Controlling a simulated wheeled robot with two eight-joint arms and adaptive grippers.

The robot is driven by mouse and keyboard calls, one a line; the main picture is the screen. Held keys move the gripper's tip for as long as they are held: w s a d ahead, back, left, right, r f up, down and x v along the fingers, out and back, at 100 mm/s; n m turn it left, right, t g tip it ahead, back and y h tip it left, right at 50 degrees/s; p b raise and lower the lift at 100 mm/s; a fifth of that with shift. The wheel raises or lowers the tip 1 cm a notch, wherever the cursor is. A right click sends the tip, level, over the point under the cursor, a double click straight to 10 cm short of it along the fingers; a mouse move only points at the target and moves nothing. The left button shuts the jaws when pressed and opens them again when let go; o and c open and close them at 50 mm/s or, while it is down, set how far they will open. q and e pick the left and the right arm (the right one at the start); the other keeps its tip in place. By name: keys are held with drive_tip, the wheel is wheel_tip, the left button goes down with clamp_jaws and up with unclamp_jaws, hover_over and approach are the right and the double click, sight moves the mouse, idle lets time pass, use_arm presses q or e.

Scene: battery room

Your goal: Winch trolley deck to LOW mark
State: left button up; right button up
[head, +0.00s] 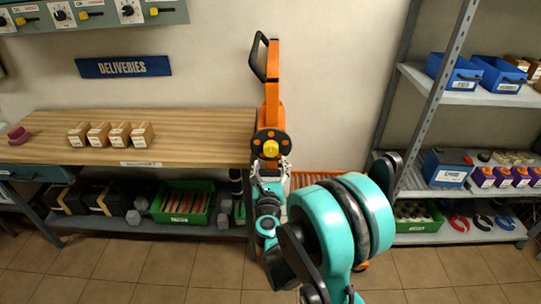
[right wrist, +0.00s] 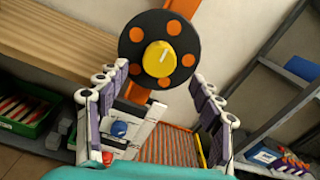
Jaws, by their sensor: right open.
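The orange trolley (head: 272,90) stands upright against the wall, with a black handle at its top. Its winch wheel (head: 270,144) is a black disc with orange round spots and a yellow knob (right wrist: 159,59) in the middle. The slatted orange deck (head: 314,178) sits low; it also shows below the wheel in the right wrist view (right wrist: 168,148). I cannot make out a LOW mark. My right gripper (head: 271,164) is just below and in front of the wheel. Its fingers (right wrist: 157,72) are spread open with nothing gripped. My left gripper is not in view.
A wooden bench (head: 200,136) with several small boxes stands left of the trolley, with a green bin (head: 183,203) on its lower shelf. A grey metal rack (head: 418,75) with bins and batteries stands to the right. Tiled floor (head: 150,262) is open in front.

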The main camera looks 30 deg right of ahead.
drive_tip(key=shift+v, duration=1.85)
